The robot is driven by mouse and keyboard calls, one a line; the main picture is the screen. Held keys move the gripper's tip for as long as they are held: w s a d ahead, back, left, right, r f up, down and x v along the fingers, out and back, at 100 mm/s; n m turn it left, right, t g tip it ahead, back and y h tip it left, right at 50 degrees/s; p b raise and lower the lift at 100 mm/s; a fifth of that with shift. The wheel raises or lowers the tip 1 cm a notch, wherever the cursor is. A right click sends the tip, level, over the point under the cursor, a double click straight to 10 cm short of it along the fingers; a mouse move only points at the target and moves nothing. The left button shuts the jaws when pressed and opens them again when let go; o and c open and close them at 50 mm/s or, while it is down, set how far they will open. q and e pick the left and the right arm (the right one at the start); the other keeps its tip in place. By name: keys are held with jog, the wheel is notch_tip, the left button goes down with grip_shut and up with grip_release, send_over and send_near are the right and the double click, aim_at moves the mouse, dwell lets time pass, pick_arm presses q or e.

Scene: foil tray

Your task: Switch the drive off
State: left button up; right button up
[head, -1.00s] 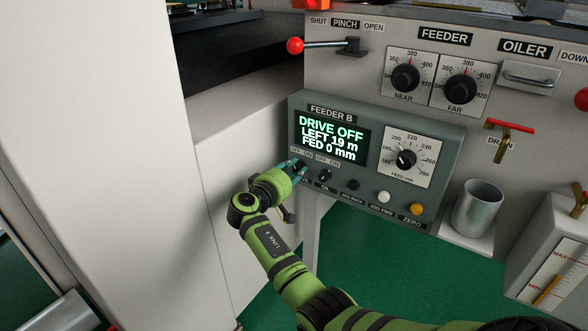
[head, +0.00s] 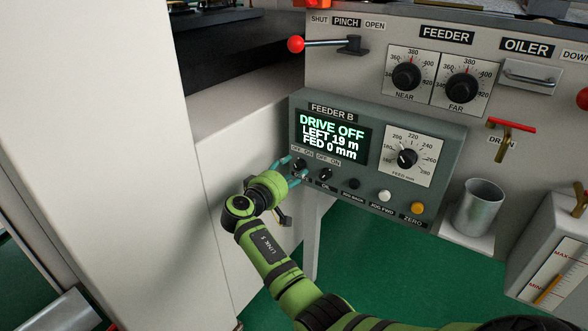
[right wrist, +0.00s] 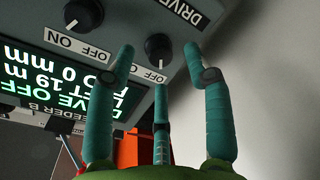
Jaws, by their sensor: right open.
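The feeder B control box (head: 455,150) has a screen (head: 331,139) reading "DRIVE OFF, LEFT 19 m, FED 0 mm". The black drive knob (head: 299,164) is at the box's lower left, under an OFF/ON label; it also shows in the right wrist view (right wrist: 158,46). My right gripper (head: 291,171) is open just in front of this knob, its teal fingers spread around it. In the right wrist view my right gripper (right wrist: 158,58) has the knob between its fingertips, with gaps on both sides. The knob's exact pointer direction is unclear. My left gripper is out of view.
The oil knob (head: 325,174) is close to the right of the drive knob. A black, a white (head: 385,196) and an orange button (head: 417,208) follow along the box. A metal cup (head: 479,207) stands at the right. A pale cabinet wall (head: 100,150) is on the left.

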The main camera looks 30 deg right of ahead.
jog(key=v, duration=1)
